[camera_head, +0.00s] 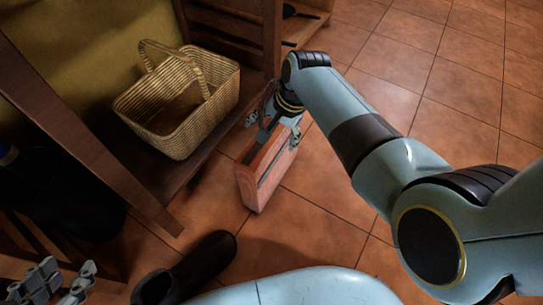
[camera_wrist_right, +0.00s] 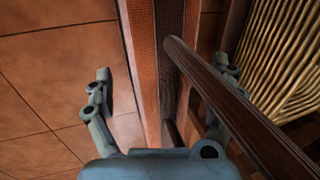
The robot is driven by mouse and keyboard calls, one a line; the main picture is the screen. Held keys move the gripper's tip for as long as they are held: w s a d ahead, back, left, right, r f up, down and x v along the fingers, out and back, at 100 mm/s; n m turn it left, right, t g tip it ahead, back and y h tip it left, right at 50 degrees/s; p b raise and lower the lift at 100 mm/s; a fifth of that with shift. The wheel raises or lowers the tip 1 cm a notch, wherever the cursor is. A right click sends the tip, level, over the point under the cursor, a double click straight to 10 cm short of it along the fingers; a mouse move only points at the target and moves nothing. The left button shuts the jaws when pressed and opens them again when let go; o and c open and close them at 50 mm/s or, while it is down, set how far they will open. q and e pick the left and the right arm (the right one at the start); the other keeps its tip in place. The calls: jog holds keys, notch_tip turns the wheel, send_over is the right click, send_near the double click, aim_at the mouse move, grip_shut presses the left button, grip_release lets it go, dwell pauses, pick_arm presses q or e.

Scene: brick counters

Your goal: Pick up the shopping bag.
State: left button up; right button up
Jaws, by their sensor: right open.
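The shopping bag (camera_head: 256,188) is a narrow, orange-brown, upright bag on the tiled floor, in the middle of the head view. My right gripper (camera_head: 272,133) is over its far upper part and hides some of it. In the right wrist view the bag (camera_wrist_right: 143,60) shows its dark opening, and a dark red-brown handle (camera_wrist_right: 215,90) crosses diagonally. My right gripper (camera_wrist_right: 164,72) is open there, one finger on each side of the bag's top, with the right finger partly behind the handle. My left gripper (camera_head: 62,284) is open and empty at the lower left.
A wicker basket (camera_head: 180,125) stands on a low wooden shelf (camera_head: 185,190) left of the bag. A dark boot (camera_head: 205,260) lies on the floor nearer to me. A slanted wooden post (camera_head: 85,140) is at the left. Tiled floor (camera_head: 450,90) is clear at the right.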

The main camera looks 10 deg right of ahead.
jog(key=c, duration=1.8)
pick_arm(q)
jog(key=shift+s, duration=0.1)
pick_arm(e)
jog(key=shift+r, duration=0.1)
